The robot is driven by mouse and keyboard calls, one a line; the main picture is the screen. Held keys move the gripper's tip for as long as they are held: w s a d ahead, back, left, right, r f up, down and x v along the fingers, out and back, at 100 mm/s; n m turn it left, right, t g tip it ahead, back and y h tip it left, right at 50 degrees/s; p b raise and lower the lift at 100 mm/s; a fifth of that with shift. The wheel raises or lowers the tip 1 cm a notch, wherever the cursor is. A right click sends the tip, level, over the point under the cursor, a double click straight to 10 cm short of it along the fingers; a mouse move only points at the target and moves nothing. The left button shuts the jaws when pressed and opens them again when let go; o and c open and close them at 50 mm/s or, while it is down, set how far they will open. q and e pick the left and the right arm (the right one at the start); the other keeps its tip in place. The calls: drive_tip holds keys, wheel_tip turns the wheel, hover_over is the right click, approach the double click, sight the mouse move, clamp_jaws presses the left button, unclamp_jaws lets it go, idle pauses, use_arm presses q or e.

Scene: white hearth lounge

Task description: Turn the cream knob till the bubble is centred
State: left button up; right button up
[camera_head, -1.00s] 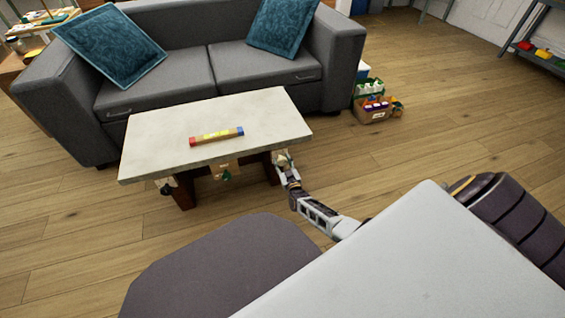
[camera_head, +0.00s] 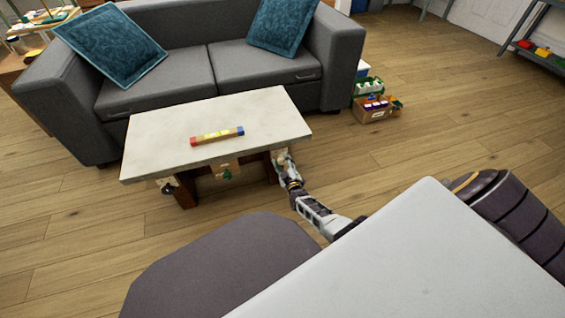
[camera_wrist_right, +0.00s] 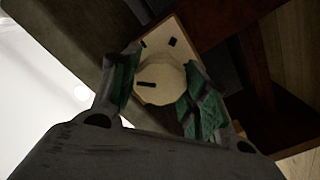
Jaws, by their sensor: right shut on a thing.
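A spirit level (camera_head: 217,136) with a red left end, a blue right end and a yellow-green middle lies on the pale table top (camera_head: 160,125). Its bubble is too small to make out. The cream knob (camera_wrist_right: 158,86) sits by a cream plate with dark marks (camera_wrist_right: 155,44) under the table edge. My right gripper (camera_wrist_right: 161,88) is shut on the knob, its green-padded fingers on either side. In the head view my right gripper (camera_head: 284,164) is at the table's right front corner. My left gripper is out of view.
A black knob (camera_head: 168,187) and a green one (camera_head: 227,174) are at the table's front edge. A grey sofa (camera_head: 155,70) stands behind the table. A box of coloured items (camera_head: 376,112) is on the floor at right. The wooden floor (camera_head: 430,120) is open there.

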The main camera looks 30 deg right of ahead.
drive_tip(key=shift+a+f, duration=0.1)
drive_tip(key=o, duration=1)
drive_tip(key=shift+s, duration=0.1)
drive_tip(key=shift+s, duration=0.1)
drive_tip(key=shift+v, duration=5.8)
